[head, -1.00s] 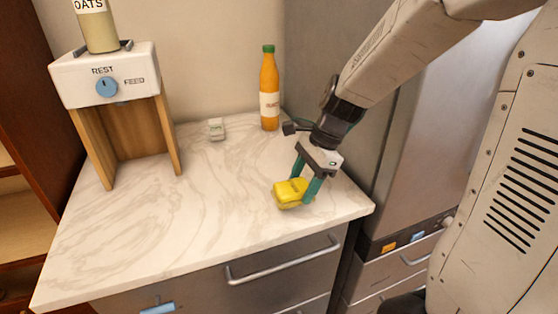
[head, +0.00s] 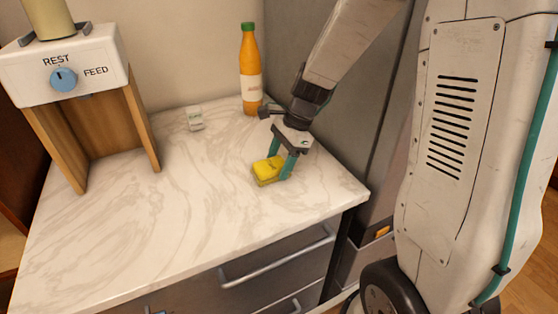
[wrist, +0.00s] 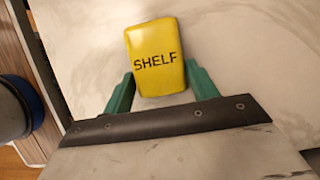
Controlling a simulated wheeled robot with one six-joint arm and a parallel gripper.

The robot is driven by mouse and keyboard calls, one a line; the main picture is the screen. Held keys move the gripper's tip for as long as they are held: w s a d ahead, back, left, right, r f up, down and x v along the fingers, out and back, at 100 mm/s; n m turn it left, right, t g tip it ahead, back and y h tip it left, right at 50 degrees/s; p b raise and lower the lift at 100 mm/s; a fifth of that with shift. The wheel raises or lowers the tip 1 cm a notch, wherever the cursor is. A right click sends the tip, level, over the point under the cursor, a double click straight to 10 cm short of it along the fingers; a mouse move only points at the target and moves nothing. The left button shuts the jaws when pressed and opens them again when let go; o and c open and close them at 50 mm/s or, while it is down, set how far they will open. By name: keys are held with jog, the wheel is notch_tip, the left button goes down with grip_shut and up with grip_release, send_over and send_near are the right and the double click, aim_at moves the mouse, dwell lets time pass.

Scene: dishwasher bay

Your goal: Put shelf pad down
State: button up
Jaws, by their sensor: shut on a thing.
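The shelf pad (head: 266,169) is a small yellow block at the right part of the marble counter in the head view. In the wrist view the pad (wrist: 155,58) shows the word SHELF on its face. My gripper (head: 280,169) has its two green fingers shut on the pad, one at each side. The pad is at or just above the counter top; I cannot tell whether it touches.
The marble counter (head: 200,220) is largely clear around the pad. A dispenser (head: 70,75) with a REST/FEED dial stands at left. A grey panel rises at right.

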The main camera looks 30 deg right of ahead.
jog(key=o, duration=1)
jog(key=shift+d, duration=0.1)
jog(key=v, duration=1.2)
jog(key=s+a+r+n+h, duration=0.1)
jog(key=s+n, duration=0.5)
jog(key=s, duration=0.1)
jog(key=s+a+r+n+t+h, duration=0.1)
jog(key=s+a+n+h, duration=0.1)
jog(key=s+n, duration=0.4)
jog(key=s+a+r+n+h, duration=0.1)
jog(key=s+n, duration=0.5)
jog(key=s, duration=0.4)
jog(key=shift+a+r+h, duration=0.2)
jog(key=shift+r+h, duration=0.1)
jog(key=shift+r, duration=0.1)
